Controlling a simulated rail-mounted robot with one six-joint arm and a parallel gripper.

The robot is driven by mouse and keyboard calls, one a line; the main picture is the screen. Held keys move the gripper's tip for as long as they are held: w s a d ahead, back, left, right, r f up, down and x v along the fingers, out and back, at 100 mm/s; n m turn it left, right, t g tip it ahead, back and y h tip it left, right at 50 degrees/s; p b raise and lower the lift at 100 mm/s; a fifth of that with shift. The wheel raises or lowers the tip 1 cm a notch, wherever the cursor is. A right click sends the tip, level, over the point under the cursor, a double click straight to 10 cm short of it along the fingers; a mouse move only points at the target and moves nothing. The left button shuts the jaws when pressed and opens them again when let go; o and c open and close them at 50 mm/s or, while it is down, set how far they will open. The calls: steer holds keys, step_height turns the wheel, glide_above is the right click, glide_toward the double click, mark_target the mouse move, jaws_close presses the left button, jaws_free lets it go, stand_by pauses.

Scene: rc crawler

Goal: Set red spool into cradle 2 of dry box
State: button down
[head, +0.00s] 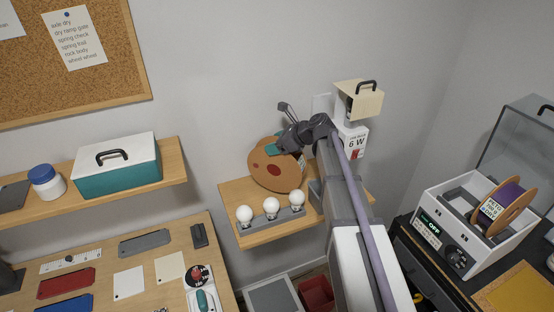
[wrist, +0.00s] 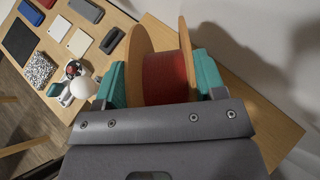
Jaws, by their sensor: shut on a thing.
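The red spool (head: 272,177), with tan flanges, is at my gripper (head: 285,152) over the small wooden shelf. In the wrist view the spool's red winding (wrist: 166,76) sits between the teal fingers of my gripper (wrist: 163,78), which are shut on it. I cannot tell whether the spool touches the shelf. The dry box (head: 450,242) is a white open-topped box on the dark counter at right, well apart from my gripper. A spool with purple winding (head: 508,197) stands upright in it. A grey cradle (head: 456,197) beside that spool looks empty; cradle numbers are not readable.
White bulbs (head: 271,207) stand in a grey holder at the shelf's (head: 238,189) front. A "6 W" box (head: 352,140) is behind my arm. A clear cover (head: 519,142) stands behind the dry box. A yellow mat (head: 520,291) lies in front. A workbench (head: 105,262) is at left.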

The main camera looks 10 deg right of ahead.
mark_target(277, 165)
step_height(277, 165, down, 4)
steer(key=shift+r+b, duration=0.2)
steer(key=shift+b, duration=1.05)
steer(key=shift+r+p, duration=0.3)
steer(key=shift+f, duration=0.25)
steer(key=shift+c, duration=1)
jaws_free()
steer(key=shift+r, duration=0.1)
